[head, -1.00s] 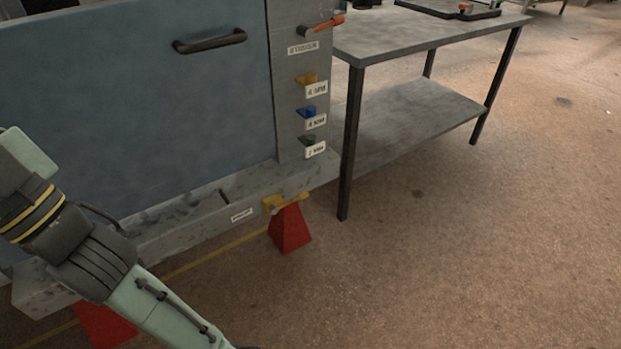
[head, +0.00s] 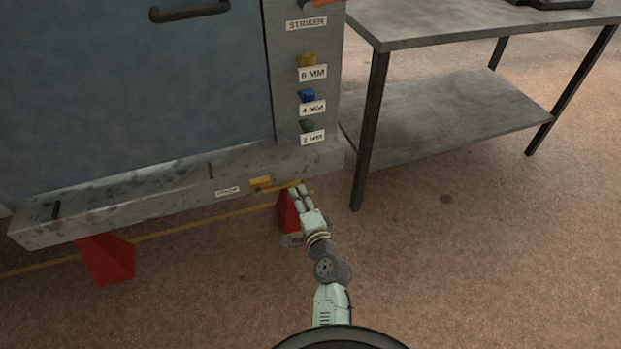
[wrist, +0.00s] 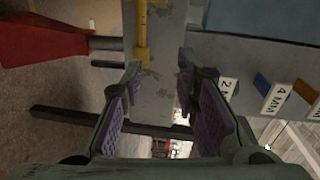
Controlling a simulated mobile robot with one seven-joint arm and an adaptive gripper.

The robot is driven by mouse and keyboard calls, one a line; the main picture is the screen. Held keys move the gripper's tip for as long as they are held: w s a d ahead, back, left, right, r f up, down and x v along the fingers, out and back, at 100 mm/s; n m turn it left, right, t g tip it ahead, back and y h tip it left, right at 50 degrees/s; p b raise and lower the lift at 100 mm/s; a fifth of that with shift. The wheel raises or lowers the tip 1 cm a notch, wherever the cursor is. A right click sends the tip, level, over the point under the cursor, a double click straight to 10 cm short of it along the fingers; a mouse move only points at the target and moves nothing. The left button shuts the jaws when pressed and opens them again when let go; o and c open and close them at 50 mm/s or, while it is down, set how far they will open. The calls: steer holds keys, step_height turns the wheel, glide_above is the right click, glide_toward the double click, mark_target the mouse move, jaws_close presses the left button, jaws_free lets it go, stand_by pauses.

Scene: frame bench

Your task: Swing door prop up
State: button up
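The blue-grey door panel (head: 130,90) hangs in the grey frame (head: 175,190). The yellow prop (head: 262,183) lies along the lower beam, its thin arm pointing right, beside a label reading PROP (head: 228,191). My gripper (head: 297,189) is at the prop's right end, low in front of the red stand. In the wrist view my gripper (wrist: 158,65) is open, with nothing between its fingers. The yellow prop (wrist: 142,40) runs just beyond the left fingertip there; I cannot tell whether they touch.
Red stands (head: 108,259) carry the beam. Yellow, blue and green blocks (head: 306,96) sit on the post beside thickness labels, under a STRIKER label (head: 306,23). A grey metal table (head: 450,25) with a lower shelf stands close on the right. The floor in front is clear.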

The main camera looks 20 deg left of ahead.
mark_target(296, 185)
steer(key=shift+m+h, duration=0.3)
steer(key=w+a+f, duration=0.1)
steer(key=w, duration=0.2)
steer(key=w+a+f, duration=0.1)
steer(key=w, duration=0.1)
steer(key=w+a+f+p, duration=0.1)
steer(key=w+a, duration=0.1)
steer(key=w, duration=0.1)
steer(key=shift+w+f, duration=0.3)
steer(key=shift+f, duration=0.1)
steer(key=shift+c, duration=0.4)
jaws_close()
